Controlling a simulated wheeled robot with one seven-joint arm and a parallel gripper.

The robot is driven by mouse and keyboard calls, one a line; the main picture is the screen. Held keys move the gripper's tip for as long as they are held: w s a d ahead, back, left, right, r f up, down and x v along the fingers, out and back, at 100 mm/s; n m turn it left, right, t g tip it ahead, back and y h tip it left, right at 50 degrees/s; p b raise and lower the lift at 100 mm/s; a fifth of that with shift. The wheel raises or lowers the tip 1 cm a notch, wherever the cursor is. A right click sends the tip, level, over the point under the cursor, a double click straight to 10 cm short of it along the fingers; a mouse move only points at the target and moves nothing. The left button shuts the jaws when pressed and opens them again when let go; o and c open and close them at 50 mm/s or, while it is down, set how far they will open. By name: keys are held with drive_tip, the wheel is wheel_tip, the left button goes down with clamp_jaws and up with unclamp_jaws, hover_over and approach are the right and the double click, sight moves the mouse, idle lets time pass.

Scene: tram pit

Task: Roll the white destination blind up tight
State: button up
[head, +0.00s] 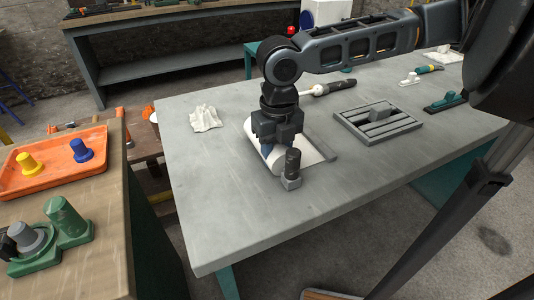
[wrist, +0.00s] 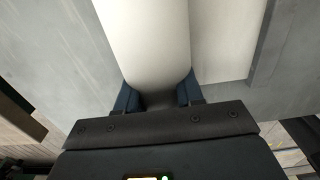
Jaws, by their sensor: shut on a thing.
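The white destination blind (head: 309,151) lies on the grey workbench, partly rolled. Its rolled part (head: 256,149) is a white cylinder on the left side, and a flat sheet extends to the right, ending by a grey strip (head: 331,158). In the wrist view the roll (wrist: 150,40) runs up from between my fingers, with the flat sheet (wrist: 228,40) on its right. My gripper (head: 268,149), pointing down, is shut on the roll, with one blue finger on each side of it in the wrist view (wrist: 158,95). My gripper hides part of the blind in the head view.
A dark cylinder on a grey block (head: 291,170) stands close in front of the blind. A slotted grey tray (head: 390,136) lies to the right, a crumpled white cloth (head: 205,118) to the left. The front left of the workbench (head: 215,220) is clear.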

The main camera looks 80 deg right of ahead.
sight(306, 155)
drive_tip(key=shift+s+d+p, duration=0.2)
drive_tip(key=shift+s+d, duration=0.6)
drive_tip(key=shift+s, duration=0.2)
drive_tip(key=shift+s+d+p, duration=0.2)
drive_tip(key=shift+s+d, duration=0.6)
drive_tip(key=shift+s, duration=0.25)
drive_tip(key=shift+s+d+p, duration=0.2)
drive_tip(key=shift+s+d, duration=0.6)
drive_tip(key=shift+s, duration=0.2)
drive_tip(key=o, duration=1.2)
drive_tip(key=shift+s, duration=0.1)
drive_tip(key=shift+r, duration=0.1)
